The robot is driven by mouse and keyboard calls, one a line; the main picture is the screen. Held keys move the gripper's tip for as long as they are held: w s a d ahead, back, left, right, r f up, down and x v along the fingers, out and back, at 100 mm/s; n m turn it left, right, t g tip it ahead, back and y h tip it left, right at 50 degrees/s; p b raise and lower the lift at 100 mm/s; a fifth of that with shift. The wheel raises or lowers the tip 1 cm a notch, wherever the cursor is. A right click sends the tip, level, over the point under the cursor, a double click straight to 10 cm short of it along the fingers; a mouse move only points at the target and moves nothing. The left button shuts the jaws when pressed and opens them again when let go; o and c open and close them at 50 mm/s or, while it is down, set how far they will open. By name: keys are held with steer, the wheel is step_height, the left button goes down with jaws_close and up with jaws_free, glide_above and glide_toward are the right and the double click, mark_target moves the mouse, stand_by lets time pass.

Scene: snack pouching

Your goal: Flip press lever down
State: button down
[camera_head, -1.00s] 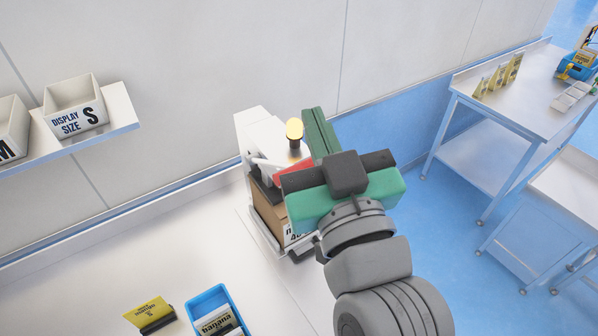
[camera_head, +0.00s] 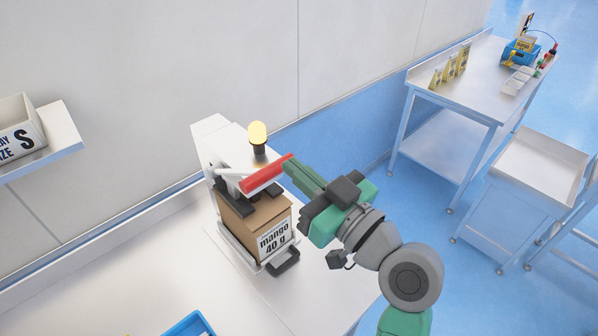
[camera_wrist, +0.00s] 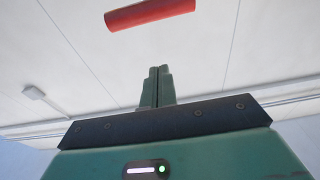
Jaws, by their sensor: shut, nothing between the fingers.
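The press (camera_head: 211,130) stands on the counter by the wall, with a yellow-topped lamp on it. Its lever is a pale arm with a red handle (camera_head: 265,174), above the brown pouch box marked mango 40 g (camera_head: 252,222). My gripper (camera_head: 289,165) is shut and empty, reaching in from the right. Its green fingertips are close to the right end of the red handle; I cannot tell whether they touch. In the wrist view, the red handle (camera_wrist: 150,13) lies across the top, with a visible gap to the closed fingertips (camera_wrist: 158,72).
A shelf (camera_head: 62,150) with a white bin marked S (camera_head: 20,128) is at the left. A blue tray (camera_head: 190,325) shows at the bottom edge. A steel table (camera_head: 470,85) with standing pouches is at the back right. Blue floor is open behind my arm.

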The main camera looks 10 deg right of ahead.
mark_target(275, 168)
steer(key=p+x, duration=0.2)
steer(key=x, duration=0.5)
steer(key=f, duration=0.3)
steer(key=shift+s+d, duration=0.2)
steer(key=shift+s, duration=0.1)
steer(key=shift+f, duration=0.45)
